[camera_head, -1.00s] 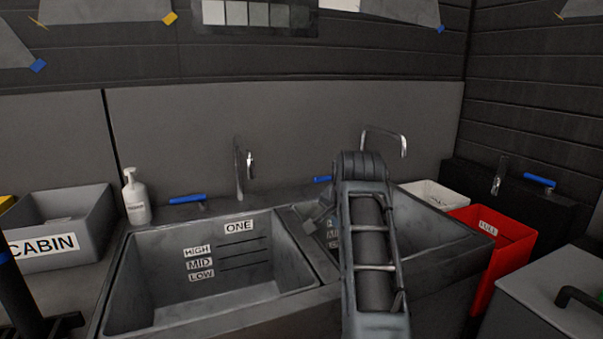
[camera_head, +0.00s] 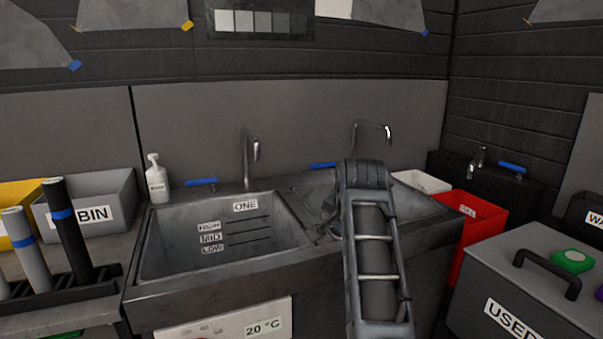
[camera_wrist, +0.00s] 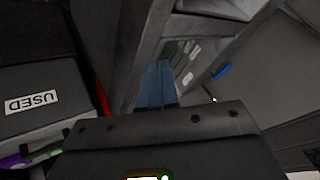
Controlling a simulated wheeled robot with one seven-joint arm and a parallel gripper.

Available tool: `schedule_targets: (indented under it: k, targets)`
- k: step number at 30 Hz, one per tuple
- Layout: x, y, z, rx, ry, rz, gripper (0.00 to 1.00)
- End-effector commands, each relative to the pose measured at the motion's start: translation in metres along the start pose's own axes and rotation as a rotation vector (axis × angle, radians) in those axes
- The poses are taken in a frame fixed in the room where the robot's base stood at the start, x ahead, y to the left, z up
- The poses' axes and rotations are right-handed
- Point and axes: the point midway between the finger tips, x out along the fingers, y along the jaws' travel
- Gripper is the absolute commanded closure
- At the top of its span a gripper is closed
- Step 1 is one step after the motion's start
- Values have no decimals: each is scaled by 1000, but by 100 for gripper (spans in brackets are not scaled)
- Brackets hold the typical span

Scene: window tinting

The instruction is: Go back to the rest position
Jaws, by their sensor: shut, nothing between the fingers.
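My arm (camera_head: 375,250) reaches forward over the right part of the double sink (camera_head: 215,292) in the head view. It hides most of the right basin and nearly all of my gripper. In the wrist view my gripper (camera_wrist: 157,88) shows as two bluish fingers pressed together with nothing between them. The fingers point toward a grey basin with label plates (camera_wrist: 187,65) on its wall. I cannot tell the exact gap between the fingertips and the basin.
A grey USED box (camera_head: 530,290) and a red bin (camera_head: 480,230) stand at the right. A soap bottle (camera_head: 157,180), a CABIN box (camera_head: 110,190) and a rack (camera_head: 65,295) with rolls are at the left. Taps (camera_head: 246,160) rise behind the sink.

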Motion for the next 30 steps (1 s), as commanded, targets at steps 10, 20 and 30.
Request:
schedule_targets:
  k: [10,20,30]
  targets:
    - [21,46,10,-53,56,11,100]
    - [44,134,34,-164,157,21,100]
    - [36,265,93,-371,285,7,100]
